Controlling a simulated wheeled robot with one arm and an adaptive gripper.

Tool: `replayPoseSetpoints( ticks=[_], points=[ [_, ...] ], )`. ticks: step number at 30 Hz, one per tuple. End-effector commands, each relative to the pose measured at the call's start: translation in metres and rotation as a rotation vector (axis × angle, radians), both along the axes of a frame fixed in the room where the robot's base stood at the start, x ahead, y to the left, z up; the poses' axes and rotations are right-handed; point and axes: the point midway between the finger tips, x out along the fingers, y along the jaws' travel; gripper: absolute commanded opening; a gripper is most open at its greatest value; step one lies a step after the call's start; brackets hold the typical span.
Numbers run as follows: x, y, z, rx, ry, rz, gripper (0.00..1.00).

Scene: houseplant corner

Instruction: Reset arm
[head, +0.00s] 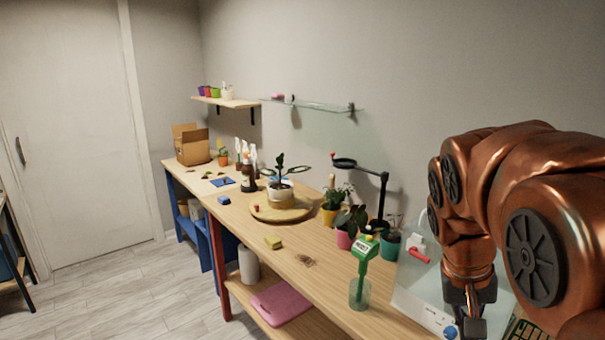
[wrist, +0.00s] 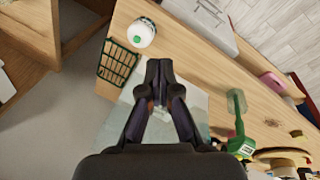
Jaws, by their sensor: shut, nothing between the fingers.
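My arm is copper-coloured and reaches in from the right of the head view, bent down over the near right end of the wooden bench (head: 312,262). My gripper (head: 468,318) points down there, partly cut off by the lower frame edge. In the wrist view my gripper (wrist: 160,72) has its dark fingers brought together at the tips, with nothing held.
Potted plants (head: 347,228) and a round wooden turntable (head: 281,210) are farther along. A green wire basket (wrist: 117,62) and white jar (wrist: 142,32) lie close to my gripper.

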Motion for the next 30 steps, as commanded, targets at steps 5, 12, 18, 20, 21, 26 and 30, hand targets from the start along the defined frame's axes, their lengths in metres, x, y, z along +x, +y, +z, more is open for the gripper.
replayPoseSetpoints(
  ticks=[5,12,18,20,21,26,30],
  points=[
    [-0.055,0.022,-0.035,0.087,0.065,0.082,0.00],
    [-0.126,0.054,-0.081,0.198,0.145,0.203,0.00],
    [-0.167,0.075,-0.107,0.259,0.187,0.280,0.00],
    [-0.174,0.078,-0.111,0.269,0.194,0.291,0.00],
    [-0.177,0.079,-0.113,0.273,0.198,0.297,0.00],
    [-0.181,0.081,-0.115,0.278,0.200,0.305,0.00],
    [-0.180,0.081,-0.115,0.278,0.200,0.304,0.00]
  ],
)
